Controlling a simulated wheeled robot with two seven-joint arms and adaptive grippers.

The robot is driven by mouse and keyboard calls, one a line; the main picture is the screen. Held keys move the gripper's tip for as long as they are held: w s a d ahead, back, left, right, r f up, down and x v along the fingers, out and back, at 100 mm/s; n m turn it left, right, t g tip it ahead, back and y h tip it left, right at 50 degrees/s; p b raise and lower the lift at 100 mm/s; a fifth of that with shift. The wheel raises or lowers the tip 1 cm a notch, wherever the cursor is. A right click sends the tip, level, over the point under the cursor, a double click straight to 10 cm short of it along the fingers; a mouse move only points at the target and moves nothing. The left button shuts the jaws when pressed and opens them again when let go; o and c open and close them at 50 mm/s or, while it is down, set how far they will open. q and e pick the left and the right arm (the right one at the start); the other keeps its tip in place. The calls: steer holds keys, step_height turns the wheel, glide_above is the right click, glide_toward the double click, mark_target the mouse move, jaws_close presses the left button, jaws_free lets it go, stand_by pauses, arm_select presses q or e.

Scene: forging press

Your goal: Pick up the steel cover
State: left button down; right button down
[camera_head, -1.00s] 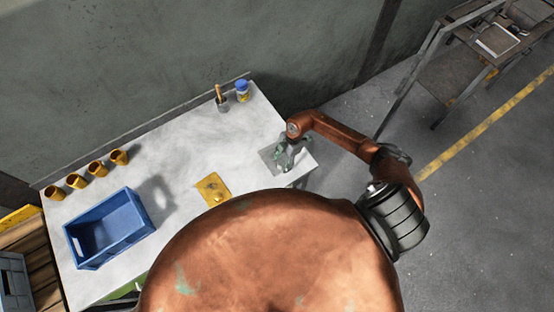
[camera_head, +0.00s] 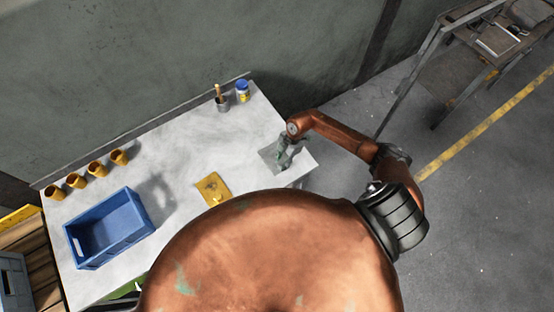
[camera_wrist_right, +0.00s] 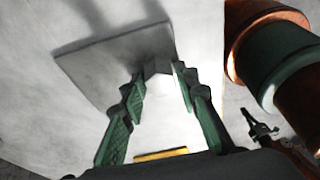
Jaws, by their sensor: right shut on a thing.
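The steel cover (camera_head: 268,155) is a flat grey square plate at the right end of the white table, partly hidden by my right gripper (camera_head: 281,163). In the right wrist view the plate (camera_wrist_right: 105,65) spreads out beyond the fingertips. There my right gripper (camera_wrist_right: 158,70) has its two green fingers either side of a small grey knob at the plate's near edge, shut on it. I cannot tell whether the plate touches the table.
A yellow plate (camera_head: 210,186) with a knob lies mid-table. A blue crate (camera_head: 128,236), several yellow cups (camera_head: 97,169), a brush pot (camera_head: 222,103) and a blue-lidded jar (camera_head: 242,96) stand on the table (camera_head: 180,155). A wall runs behind it. A metal rack (camera_head: 455,75) stands at the upper right.

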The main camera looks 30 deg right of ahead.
steer(key=shift+w+r, duration=0.1)
steer(key=shift+w, duration=0.05)
steer(key=shift+r, duration=0.15)
